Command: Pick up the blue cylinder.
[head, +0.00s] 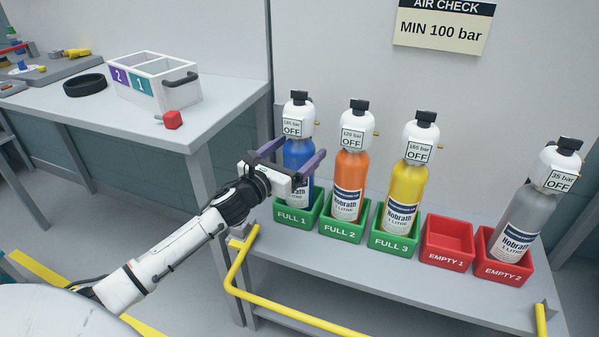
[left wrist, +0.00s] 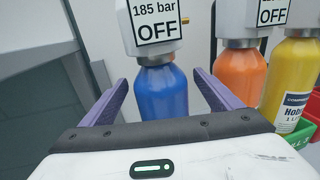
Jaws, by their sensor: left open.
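The blue cylinder (head: 298,155) stands upright in the green FULL 1 bin (head: 298,217) on the grey bench. It has a white head with a black knob and a tag reading 185 bar OFF. My left gripper (head: 296,152) is open, with its purple fingers on either side of the blue body. In the left wrist view the blue cylinder (left wrist: 162,92) shows between and beyond the fingertips of the left gripper (left wrist: 160,82), with a gap on both sides. Its lower part is hidden behind the gripper there. My right gripper is not in view.
An orange cylinder (head: 349,170) in FULL 2 stands close to the right, then a yellow cylinder (head: 406,190) in FULL 3. The EMPTY 1 bin (head: 447,242) is empty; a grey cylinder (head: 517,218) sits in EMPTY 2. A yellow rail (head: 290,306) runs along the bench front.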

